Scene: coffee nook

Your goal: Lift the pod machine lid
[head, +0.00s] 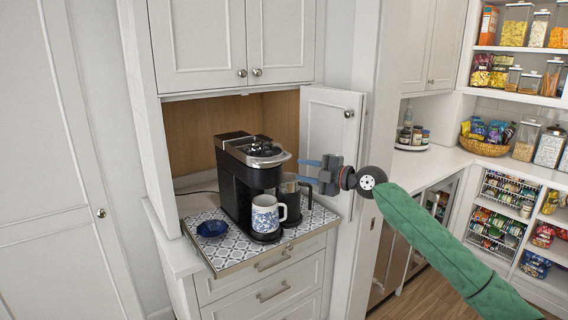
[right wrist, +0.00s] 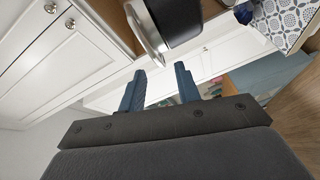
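The black pod machine (head: 244,182) stands on a patterned pull-out shelf in the cabinet nook. Its lid (head: 258,151), with a silver front rim, looks down on the machine. A white and blue mug (head: 267,214) stands at its front, and a glass carafe (head: 290,200) is beside it. My right gripper (head: 312,171) is open and empty, just right of the machine at about lid height, pointing toward it. In the right wrist view the open blue fingers (right wrist: 160,88) are apart, with the machine's silver rim (right wrist: 146,32) beyond them. My left gripper is not in view.
The patterned shelf (head: 222,256) also holds a blue bowl (head: 213,228) at its left. An open cabinet door (head: 331,130) stands right behind my right gripper. Cabinet walls close in the nook's left and back.

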